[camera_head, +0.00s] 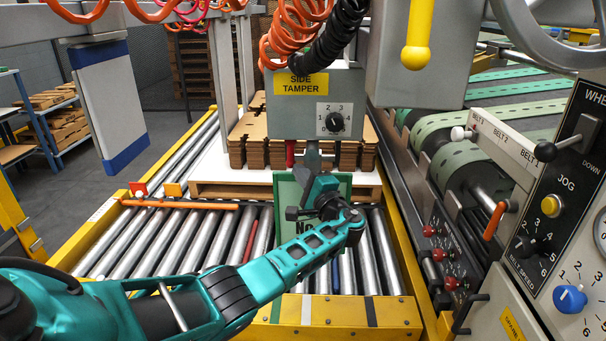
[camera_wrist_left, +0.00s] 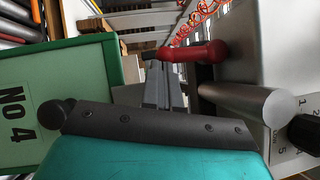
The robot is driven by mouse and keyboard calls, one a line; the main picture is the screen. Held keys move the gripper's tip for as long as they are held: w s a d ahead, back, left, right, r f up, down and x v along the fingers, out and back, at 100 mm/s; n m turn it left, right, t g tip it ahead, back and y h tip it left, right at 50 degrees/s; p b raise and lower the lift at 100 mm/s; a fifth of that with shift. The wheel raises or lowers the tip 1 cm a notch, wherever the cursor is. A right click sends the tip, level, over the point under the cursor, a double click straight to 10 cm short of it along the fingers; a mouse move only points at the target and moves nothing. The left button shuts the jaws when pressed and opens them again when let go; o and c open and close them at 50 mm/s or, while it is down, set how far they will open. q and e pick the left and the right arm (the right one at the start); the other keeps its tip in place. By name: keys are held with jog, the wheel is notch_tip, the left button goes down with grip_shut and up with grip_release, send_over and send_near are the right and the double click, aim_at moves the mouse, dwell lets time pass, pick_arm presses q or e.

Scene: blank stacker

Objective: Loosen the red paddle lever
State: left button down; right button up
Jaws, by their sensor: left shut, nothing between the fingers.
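The red paddle lever (camera_head: 290,152) hangs under the left part of the grey side tamper box (camera_head: 310,100). In the left wrist view the red lever (camera_wrist_left: 195,52) has a rounded end and lies close to my fingertips. My left gripper (camera_head: 313,152) is raised just below the box, to the right of the lever in the head view. Its grey fingers (camera_wrist_left: 162,85) are shut with nothing between them. The frames do not clearly show whether they touch the lever. My right gripper is not in view.
A green-framed No 4 sign (camera_head: 284,200) hangs beside my left wrist, over the roller conveyor (camera_head: 205,240). A stack of brown blanks (camera_head: 250,150) stands behind. A grey cylinder (camera_wrist_left: 250,105) juts close by in the wrist view. A control panel (camera_head: 560,190) stands at right.

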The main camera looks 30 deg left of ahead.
pick_arm(q)
jog(key=shift+s+a, duration=0.1)
jog(key=shift+a, duration=0.05)
jog(key=s+a+r+m+t+h, duration=0.1)
jog(key=a+m+t, duration=0.3)
jog(key=m, duration=0.7)
jog(key=s+a+r+m+t+h, duration=0.2)
jog(key=s+a+m+t+h, duration=0.1)
jog(key=m+t, duration=0.5)
jog(key=shift+s+a+r+m+t+h+p, duration=0.15)
jog(key=shift+s+a+m+t+h+p, duration=0.4)
jog(key=shift+m, duration=1.15)
jog(key=shift+w+d, duration=0.15)
jog(key=shift+w, duration=0.05)
